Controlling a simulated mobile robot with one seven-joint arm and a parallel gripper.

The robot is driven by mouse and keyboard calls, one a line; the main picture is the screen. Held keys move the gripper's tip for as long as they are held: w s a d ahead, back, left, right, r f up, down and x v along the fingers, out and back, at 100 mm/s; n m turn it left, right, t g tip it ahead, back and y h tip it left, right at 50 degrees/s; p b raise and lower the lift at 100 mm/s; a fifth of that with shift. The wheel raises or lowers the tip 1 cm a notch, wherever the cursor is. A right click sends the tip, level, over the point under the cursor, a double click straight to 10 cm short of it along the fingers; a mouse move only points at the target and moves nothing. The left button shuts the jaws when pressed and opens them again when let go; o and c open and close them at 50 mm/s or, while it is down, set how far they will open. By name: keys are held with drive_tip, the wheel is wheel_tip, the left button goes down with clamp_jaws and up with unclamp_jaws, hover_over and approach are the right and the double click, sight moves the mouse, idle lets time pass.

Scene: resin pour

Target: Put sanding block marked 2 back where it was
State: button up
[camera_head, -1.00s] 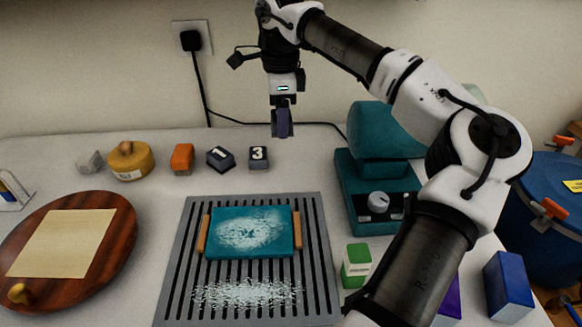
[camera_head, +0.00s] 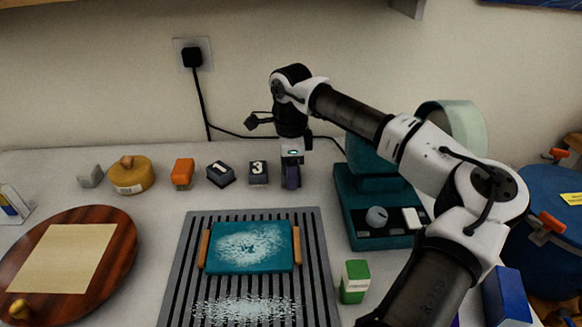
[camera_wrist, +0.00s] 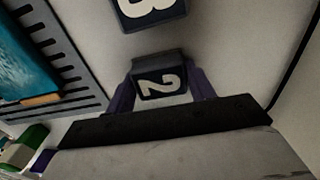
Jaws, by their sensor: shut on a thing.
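The sanding block marked 2 (camera_wrist: 159,76) is a dark block with a pale numeral, seen between the fingers in the wrist view. My gripper (camera_head: 291,184) is shut on it, low at the back of the table, just right of the sanding block marked 3 (camera_head: 258,172). Block 3 also shows at the top of the wrist view (camera_wrist: 150,10), apart from block 2. The sanding block marked 1 (camera_head: 220,173) stands left of block 3, turned at an angle. In the head view my fingers mostly hide block 2. I cannot tell whether it touches the table.
An orange block (camera_head: 183,173), a yellow round container (camera_head: 131,174) and a grey block (camera_head: 90,175) stand further left. The slatted grey rack (camera_head: 318,262) with a teal tray (camera_head: 270,263) lies in front. A teal machine (camera_head: 350,215) stands close on the right.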

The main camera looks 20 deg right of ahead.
drive_tip(key=o, duration=0.5)
drive_tip(key=shift+f, duration=0.15)
drive_tip(key=o, duration=0.5)
drive_tip(key=shift+c, duration=0.2)
drive_tip(key=shift+r+b, duration=0.5)
drive_tip(key=shift+r, duration=3.45)
